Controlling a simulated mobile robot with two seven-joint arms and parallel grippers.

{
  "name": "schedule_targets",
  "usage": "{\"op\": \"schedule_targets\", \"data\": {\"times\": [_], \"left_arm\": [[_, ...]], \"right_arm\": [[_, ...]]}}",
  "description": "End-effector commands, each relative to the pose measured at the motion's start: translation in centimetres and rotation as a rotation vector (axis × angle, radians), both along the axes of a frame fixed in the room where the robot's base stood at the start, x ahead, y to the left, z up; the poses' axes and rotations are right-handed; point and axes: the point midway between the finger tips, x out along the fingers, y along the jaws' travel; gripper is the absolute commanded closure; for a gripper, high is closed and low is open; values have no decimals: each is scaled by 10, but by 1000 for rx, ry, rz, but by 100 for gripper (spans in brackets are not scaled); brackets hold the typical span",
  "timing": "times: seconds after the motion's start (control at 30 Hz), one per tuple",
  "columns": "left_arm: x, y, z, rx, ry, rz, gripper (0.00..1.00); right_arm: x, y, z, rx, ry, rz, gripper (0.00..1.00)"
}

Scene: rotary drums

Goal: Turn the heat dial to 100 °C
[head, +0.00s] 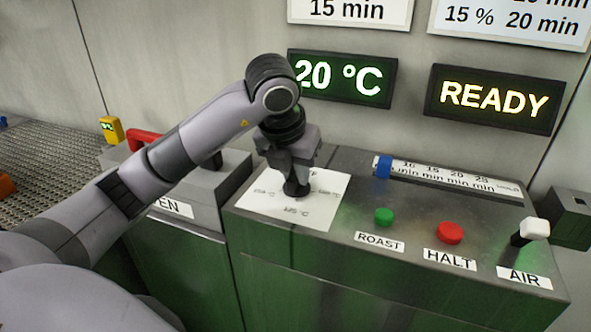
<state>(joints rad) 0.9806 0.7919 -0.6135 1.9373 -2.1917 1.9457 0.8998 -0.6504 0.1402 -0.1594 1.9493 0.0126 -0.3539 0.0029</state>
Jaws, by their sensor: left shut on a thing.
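The heat dial's white scale plate (318,216) lies on top of the control box at the left. Small temperature labels are printed around it, too small to read surely. My left gripper (297,188) points down at the middle of the plate and is shut on the dial knob, a dark piece mostly hidden by the fingers. Which way the knob points cannot be told. The green display (345,78) on the wall reads 20 °C, with its left edge close behind my arm. My right gripper is out of view.
The control box (350,262) also carries a blue slider (382,166), green ROAST button (384,217), red HALT button (450,233) and white-topped AIR lever (535,228). A second display (493,99) reads READY. A red handle (146,138) is behind my left arm.

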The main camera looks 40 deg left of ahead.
Motion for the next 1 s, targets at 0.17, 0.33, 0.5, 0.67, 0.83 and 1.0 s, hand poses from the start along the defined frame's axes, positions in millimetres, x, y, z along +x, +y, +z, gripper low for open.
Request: {"op": "schedule_targets", "data": {"times": [0.17, 0.33, 0.5, 0.67, 0.83, 1.0], "left_arm": [[-1, 1, -4, 2, 6, -82, 100], [-1, 2, -5, 2, 7, -212, 100], [-1, 3, -5, 0, 8, -373, 100], [-1, 4, -5, 0, 11, -524, 100], [-1, 4, -4, -2, 12, -686, 100], [0, 5, -4, -3, 13, -849, 100]], "right_arm": [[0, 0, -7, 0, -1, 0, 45], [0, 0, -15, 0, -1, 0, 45], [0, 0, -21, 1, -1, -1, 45], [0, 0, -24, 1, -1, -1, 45], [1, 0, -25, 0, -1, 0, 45], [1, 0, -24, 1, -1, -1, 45]]}}
